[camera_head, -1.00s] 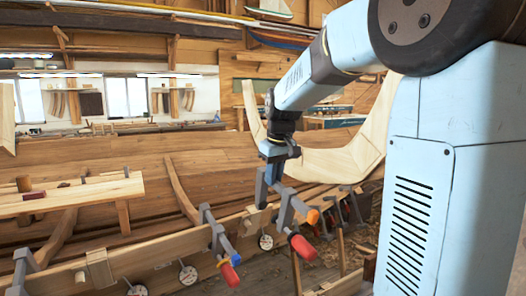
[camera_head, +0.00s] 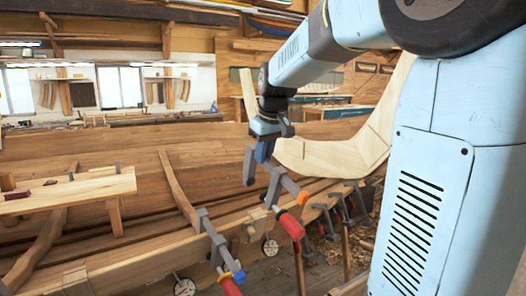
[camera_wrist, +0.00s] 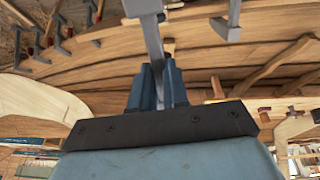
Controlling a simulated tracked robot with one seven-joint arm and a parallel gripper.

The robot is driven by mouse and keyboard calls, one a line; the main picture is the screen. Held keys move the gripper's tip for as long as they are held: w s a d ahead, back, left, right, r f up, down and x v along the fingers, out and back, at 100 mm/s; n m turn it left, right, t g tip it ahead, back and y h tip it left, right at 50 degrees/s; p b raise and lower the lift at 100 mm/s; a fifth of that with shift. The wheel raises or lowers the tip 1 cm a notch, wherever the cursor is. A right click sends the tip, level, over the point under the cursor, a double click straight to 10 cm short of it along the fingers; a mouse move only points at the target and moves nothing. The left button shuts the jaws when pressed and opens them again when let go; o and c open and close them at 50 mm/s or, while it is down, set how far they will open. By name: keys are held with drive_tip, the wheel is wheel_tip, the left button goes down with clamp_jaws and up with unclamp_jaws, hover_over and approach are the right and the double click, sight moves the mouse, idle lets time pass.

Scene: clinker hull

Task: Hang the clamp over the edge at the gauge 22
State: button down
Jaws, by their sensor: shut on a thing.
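My gripper (camera_head: 264,150) is shut on a grey clamp (camera_head: 275,187) with an orange tip and a red handle. The clamp hangs below the fingers, its handle toward the near side, above the hull's top edge (camera_head: 160,250). In the wrist view the gripper (camera_wrist: 157,82) has blue fingers closed around the grey clamp bar (camera_wrist: 153,38). Whether the clamp touches the edge is unclear.
Several more clamps (camera_head: 335,215) grip the edge to the right. A plank bench (camera_head: 85,190) stands at left. A large pale curved timber (camera_head: 335,155) is behind my arm.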

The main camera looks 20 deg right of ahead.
sight(257, 212)
drive_tip(key=shift+d+f, duration=0.2)
drive_tip(key=shift+f, duration=1.95)
drive_tip(key=shift+x, duration=1.75)
drive_tip(key=shift+w+f, duration=0.1)
drive_tip(key=shift+f, duration=0.45)
drive_tip(key=shift+w+f, duration=0.4)
drive_tip(key=shift+f, duration=0.25)
drive_tip(key=shift+x, duration=3.9)
drive_tip(key=shift+w+a+f, duration=0.1)
drive_tip(key=shift+f, duration=0.15)
drive_tip(key=c, duration=1.1)
unclamp_jaws()
drive_tip(key=shift+o, duration=0.2)
drive_tip(key=shift+f, duration=0.1)
